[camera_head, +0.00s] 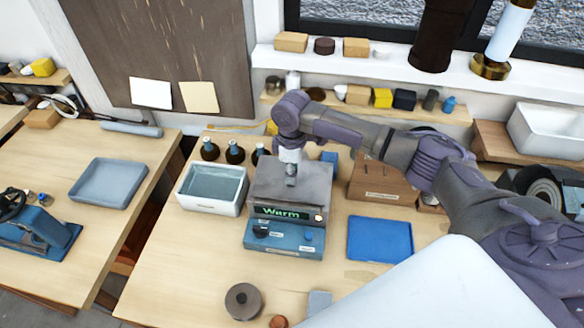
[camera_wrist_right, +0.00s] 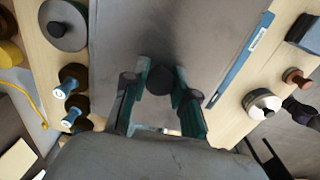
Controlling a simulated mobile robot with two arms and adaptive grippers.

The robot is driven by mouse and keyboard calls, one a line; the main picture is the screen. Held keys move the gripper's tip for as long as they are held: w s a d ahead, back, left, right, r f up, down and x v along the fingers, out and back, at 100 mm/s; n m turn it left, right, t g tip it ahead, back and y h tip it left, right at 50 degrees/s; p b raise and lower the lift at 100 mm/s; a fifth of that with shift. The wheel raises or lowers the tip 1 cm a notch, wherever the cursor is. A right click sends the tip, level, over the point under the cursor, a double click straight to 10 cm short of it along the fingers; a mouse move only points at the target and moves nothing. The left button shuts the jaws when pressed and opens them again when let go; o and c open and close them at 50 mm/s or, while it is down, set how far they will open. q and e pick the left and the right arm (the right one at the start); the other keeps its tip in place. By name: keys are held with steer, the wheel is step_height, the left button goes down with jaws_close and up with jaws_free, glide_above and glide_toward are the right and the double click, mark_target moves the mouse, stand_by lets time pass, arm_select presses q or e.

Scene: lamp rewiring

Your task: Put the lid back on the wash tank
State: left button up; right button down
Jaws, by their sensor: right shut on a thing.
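The wash tank (camera_head: 283,213) is a dark box with a lit "Warm" display on its front, standing near the middle of the bench. Its flat grey lid (camera_head: 310,183) lies over the tank top; I cannot tell whether it is fully seated. My right gripper (camera_head: 291,181) points down above the middle of the lid. In the right wrist view, my right gripper (camera_wrist_right: 159,86) is shut on the lid's dark round knob (camera_wrist_right: 158,79), one finger on each side. The grey lid (camera_wrist_right: 165,30) fills the middle of that view. My left gripper is out of view.
A white basin (camera_head: 211,208) stands close to the tank's left, with dark bottles (camera_head: 235,153) behind it. A blue control box (camera_head: 284,240) sits in front. A blue tray (camera_head: 380,239) and wooden box (camera_head: 382,186) are to the right. The front-left bench is mostly clear.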

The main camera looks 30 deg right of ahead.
steer(key=shift+f, duration=0.15)
stand_by(0.4)
steer(key=c, duration=0.8)
jaws_free()
steer(key=shift+c, duration=0.2)
step_height(320, 180, up, 12)
